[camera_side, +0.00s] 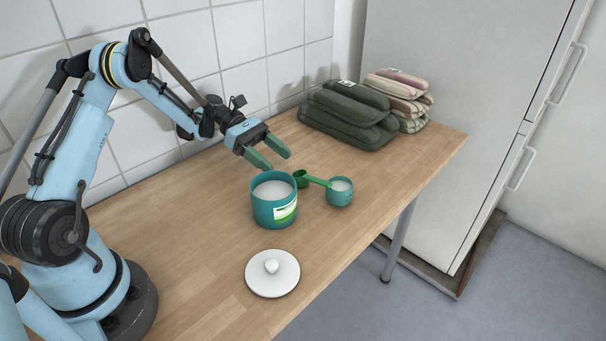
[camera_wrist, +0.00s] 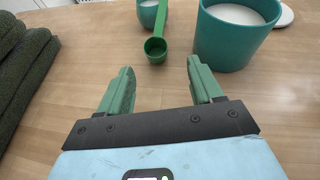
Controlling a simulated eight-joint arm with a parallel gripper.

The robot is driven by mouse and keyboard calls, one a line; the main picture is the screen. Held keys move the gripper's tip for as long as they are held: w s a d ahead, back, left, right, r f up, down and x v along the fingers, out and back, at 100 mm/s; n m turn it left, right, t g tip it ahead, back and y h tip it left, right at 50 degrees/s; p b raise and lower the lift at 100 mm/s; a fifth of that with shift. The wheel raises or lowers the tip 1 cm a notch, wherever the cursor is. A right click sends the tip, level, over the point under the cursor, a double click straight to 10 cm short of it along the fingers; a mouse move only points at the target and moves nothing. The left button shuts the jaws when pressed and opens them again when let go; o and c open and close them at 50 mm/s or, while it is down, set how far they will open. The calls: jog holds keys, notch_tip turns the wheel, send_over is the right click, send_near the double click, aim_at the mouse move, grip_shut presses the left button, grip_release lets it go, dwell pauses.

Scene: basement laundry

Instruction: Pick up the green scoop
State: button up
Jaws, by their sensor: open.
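The green scoop (camera_side: 309,179) lies on the table between the teal canister and the small teal cup, its handle reaching toward the cup. In the wrist view the scoop's bowl (camera_wrist: 155,48) is ahead of my fingertips, a little left of the gap's middle line, and its handle runs away to the cup. My gripper (camera_side: 277,158) is open and empty above the table, behind the scoop, with green fingers. In the wrist view the fingers (camera_wrist: 160,68) are spread apart and nothing is between them. Whether the handle rests on the cup's rim I cannot tell.
The teal canister (camera_side: 265,212) holds white powder and stands close beside the scoop. The small cup (camera_side: 341,197) also holds something white. A white lid (camera_side: 272,274) lies in front. Folded green textiles (camera_side: 346,118) and striped ones (camera_side: 404,98) are stacked behind. The table's left part is clear.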

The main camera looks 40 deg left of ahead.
aim_at(296, 173)
jog(key=x, duration=0.7)
jog(key=shift+w+a, duration=0.1)
jog(key=shift+w, duration=0.2)
jog(key=c, duration=1.2)
jog(key=shift+r, duration=0.15)
